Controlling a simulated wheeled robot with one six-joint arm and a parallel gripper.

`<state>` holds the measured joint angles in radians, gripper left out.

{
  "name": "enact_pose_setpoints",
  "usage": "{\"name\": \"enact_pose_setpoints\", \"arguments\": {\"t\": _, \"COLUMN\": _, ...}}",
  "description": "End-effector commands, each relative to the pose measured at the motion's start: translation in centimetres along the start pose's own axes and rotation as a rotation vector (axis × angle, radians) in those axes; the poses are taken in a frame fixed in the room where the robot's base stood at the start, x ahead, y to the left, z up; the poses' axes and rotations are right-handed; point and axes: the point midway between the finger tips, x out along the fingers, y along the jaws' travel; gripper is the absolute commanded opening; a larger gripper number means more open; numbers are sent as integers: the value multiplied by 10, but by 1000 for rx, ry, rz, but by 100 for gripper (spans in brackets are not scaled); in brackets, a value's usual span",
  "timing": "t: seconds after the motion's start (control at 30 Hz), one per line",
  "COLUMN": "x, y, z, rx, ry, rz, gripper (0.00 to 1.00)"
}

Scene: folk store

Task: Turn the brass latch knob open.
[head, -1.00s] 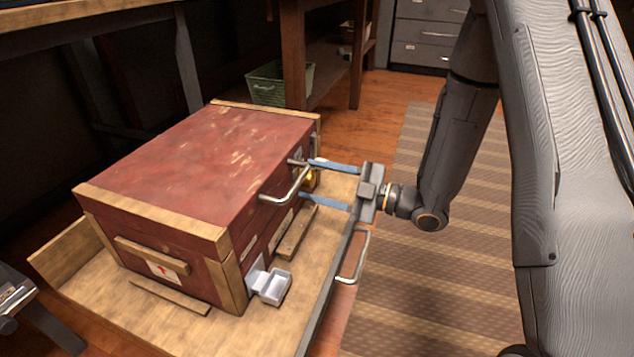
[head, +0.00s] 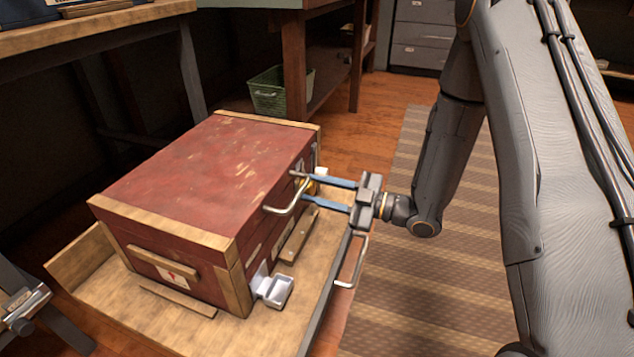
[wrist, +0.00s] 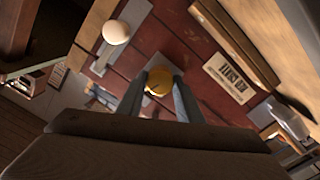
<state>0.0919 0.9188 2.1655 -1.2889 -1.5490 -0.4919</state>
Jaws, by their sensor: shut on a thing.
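A red wooden chest (head: 205,175) with pale wood edging stands on a wooden tray-like base. The brass latch knob (wrist: 158,80) is on the chest's front face; in the head view only a bit of it (head: 311,187) shows, partly hidden by my fingers and the metal handle. My gripper (wrist: 160,88) reaches it from the right in the head view, with its two blue-grey fingers on either side of the knob, shut on it. The knob shows round and yellow between the fingertips in the wrist view.
A bent metal handle (head: 288,198) sticks out just beside my fingers. A white bracket (head: 276,290) juts from the chest's lower corner. A second metal handle (head: 352,262) is on the base's edge. A green basket (head: 268,98) stands behind. Striped rug lies clear at the right.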

Motion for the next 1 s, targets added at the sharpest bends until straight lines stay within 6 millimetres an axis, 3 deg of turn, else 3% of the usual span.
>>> {"name": "enact_pose_setpoints", "arguments": {"t": 1.0, "x": 0, "y": 0, "z": -2, "rx": 959, "ry": -21, "rz": -19, "gripper": 10}}
